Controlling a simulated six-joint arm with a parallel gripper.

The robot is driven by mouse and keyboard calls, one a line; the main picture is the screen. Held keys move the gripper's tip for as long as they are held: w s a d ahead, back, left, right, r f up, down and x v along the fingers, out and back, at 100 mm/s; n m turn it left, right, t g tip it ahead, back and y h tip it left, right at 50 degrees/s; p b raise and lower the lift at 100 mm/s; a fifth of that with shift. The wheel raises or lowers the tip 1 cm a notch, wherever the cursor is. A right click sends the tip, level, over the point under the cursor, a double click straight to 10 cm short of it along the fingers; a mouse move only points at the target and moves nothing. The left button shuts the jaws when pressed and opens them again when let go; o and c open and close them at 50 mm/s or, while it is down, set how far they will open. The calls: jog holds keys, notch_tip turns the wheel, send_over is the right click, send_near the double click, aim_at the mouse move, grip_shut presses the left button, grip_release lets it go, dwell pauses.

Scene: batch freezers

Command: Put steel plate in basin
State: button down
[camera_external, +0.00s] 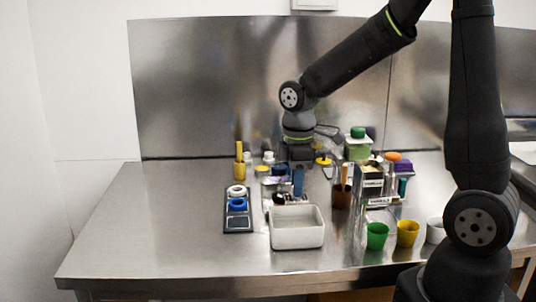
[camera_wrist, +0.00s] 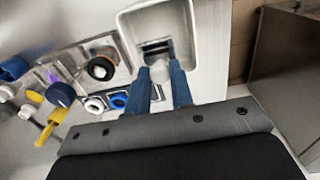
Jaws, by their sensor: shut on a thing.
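The white rectangular basin (camera_external: 297,237) stands near the front middle of the steel table. It also shows at the top of the wrist view (camera_wrist: 208,22). My gripper (camera_external: 298,192) points down behind the basin, with its blue fingers visible. In the wrist view my gripper (camera_wrist: 161,72) is shut on a small metallic piece, apparently the steel plate (camera_wrist: 156,47). The piece shows against the basin's interior in that view. Its full outline is partly hidden by the fingers, and I cannot tell its exact height above the basin. In the external view I cannot make out the plate.
A dark tray (camera_external: 238,222) with rings lies left of the basin. Green (camera_external: 377,236) and yellow (camera_external: 407,234) cups stand to its right. A brown cup (camera_external: 341,197) and a labelled rack (camera_external: 372,184) stand behind the cups. The table's left side is clear.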

notch_tip(320, 180, down, 10)
jog(key=shift+s+r, duration=0.1)
dwell(0.4)
jog(key=c, duration=1.3)
grip_release()
notch_tip(320, 180, up, 12)
jog(key=shift+r, duration=0.1)
jog(key=shift+f, duration=4.85)
